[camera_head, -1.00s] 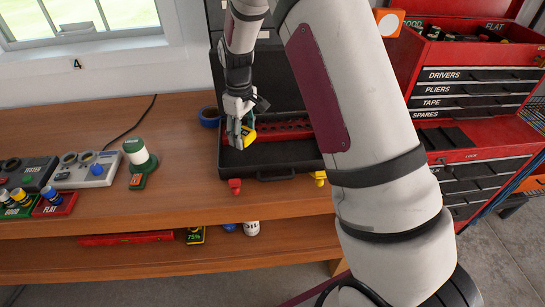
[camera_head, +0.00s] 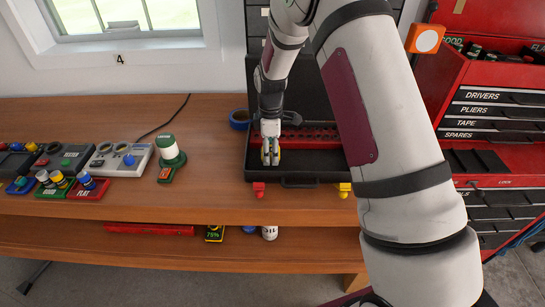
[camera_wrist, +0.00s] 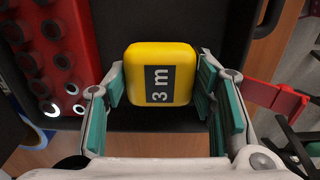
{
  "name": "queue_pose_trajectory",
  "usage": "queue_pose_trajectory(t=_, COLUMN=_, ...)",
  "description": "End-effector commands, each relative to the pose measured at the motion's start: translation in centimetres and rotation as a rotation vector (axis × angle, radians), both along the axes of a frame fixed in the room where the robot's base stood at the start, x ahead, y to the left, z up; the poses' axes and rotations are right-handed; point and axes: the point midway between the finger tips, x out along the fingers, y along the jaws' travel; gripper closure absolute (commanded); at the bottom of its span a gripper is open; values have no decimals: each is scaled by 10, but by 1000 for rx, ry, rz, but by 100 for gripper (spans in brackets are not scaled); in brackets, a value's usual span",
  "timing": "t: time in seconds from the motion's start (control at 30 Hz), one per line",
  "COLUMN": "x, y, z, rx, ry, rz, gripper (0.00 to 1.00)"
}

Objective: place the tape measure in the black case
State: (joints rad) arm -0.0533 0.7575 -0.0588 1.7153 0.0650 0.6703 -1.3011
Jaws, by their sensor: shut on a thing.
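The yellow tape measure (camera_wrist: 142,58), marked "3 m" on a dark label, sits between the two teal-padded fingers of my gripper (camera_wrist: 158,90), which is shut on it. In the head view my gripper (camera_head: 270,150) points down inside the left part of the open black case (camera_head: 318,165). The case's dark floor (camera_wrist: 103,22) lies behind the tape measure in the wrist view. I cannot tell whether the tape measure touches that floor. A red holed rack (camera_head: 318,133) runs along the back of the case; it also shows at the left of the wrist view (camera_wrist: 57,40).
A green-and-white lamp-like object (camera_head: 169,151) and control boxes stand further left. A red tool chest (camera_head: 500,95) is at right.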

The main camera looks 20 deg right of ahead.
Motion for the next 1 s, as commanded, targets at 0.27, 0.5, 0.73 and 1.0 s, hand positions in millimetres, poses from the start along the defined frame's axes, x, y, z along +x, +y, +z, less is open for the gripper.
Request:
queue_pose_trajectory(t=0.27, x=0, y=0, z=-28, rx=0, ry=-1, rz=-1, gripper=82)
queue_pose_trajectory(t=0.5, x=0, y=0, z=-29, rx=0, ry=0, rz=-1, gripper=82)
queue_pose_trajectory(t=0.73, x=0, y=0, z=-32, rx=0, ry=1, rz=-2, gripper=29)
queue_pose_trajectory(t=1.0, x=0, y=0, z=-32, rx=0, ry=0, rz=-2, gripper=29)
